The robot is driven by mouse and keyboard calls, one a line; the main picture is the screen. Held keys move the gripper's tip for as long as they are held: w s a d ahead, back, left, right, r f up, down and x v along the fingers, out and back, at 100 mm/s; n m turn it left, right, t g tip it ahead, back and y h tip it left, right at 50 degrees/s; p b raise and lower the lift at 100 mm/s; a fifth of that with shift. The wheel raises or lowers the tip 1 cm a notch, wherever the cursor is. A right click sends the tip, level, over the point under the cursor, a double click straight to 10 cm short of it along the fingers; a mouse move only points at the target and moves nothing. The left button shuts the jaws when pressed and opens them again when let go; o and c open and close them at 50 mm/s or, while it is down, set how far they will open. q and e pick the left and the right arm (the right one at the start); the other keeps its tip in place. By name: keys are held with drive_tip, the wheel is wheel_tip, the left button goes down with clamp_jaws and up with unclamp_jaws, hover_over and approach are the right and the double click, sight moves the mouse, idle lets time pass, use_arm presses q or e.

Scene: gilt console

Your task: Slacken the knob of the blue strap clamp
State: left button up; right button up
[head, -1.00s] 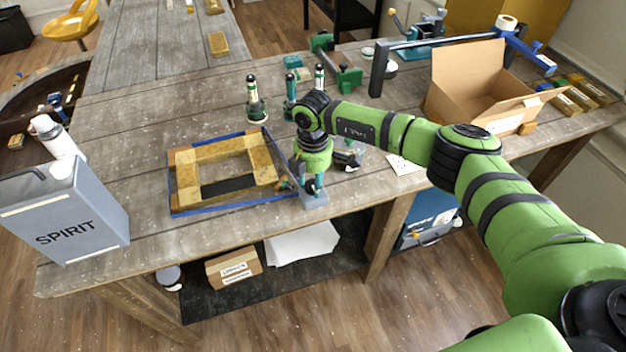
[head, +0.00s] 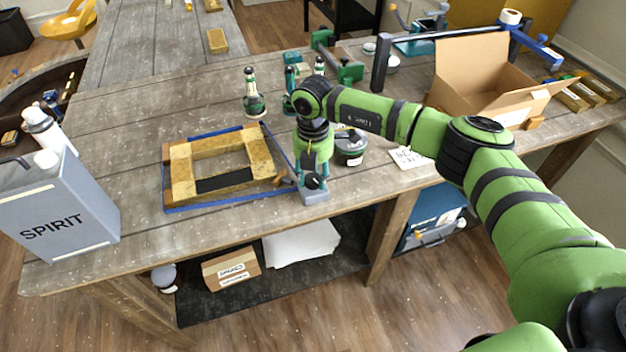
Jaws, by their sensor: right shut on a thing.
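The blue strap clamp's strap (head: 228,205) runs around a wooden frame (head: 182,172) lying flat on the bench. A small grey-blue block (head: 314,197), which looks like the clamp's body, is at the frame's right side near the bench's front edge. My right gripper (head: 313,181) points down just above this block. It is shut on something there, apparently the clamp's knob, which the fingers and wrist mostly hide. My left gripper is not in view.
A grey SPIRIT can (head: 58,212) stands at the left front of the bench. A dark round tin (head: 350,150) sits just right of my wrist. The bench left of the bottles is clear.

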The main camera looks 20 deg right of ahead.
drive_tip(key=n+b, duration=0.1)
drive_tip(key=n, duration=0.1)
drive_tip(key=n+b, duration=0.1)
drive_tip(key=b, duration=0.1)
drive_tip(key=shift+f+n, duration=0.2)
drive_tip(key=shift+n, duration=0.2)
drive_tip(key=n+b, duration=0.7)
drive_tip(key=n, duration=0.1)
drive_tip(key=n+b, duration=0.2)
drive_tip(key=n, duration=0.1)
drive_tip(key=shift+r+n, duration=0.1)
drive_tip(key=shift+n, duration=0.2)
drive_tip(key=n+b, duration=0.1)
drive_tip(key=n, duration=0.2)
drive_tip(key=shift+n+b, duration=0.35)
drive_tip(key=shift+n, duration=0.05)
drive_tip(key=n+b, duration=0.1)
drive_tip(key=n, duration=0.3)
drive_tip(key=shift+r, duration=0.1)
drive_tip(key=n+b, duration=0.1)
drive_tip(key=n, duration=0.4)
drive_tip(key=shift+n, duration=1.9)
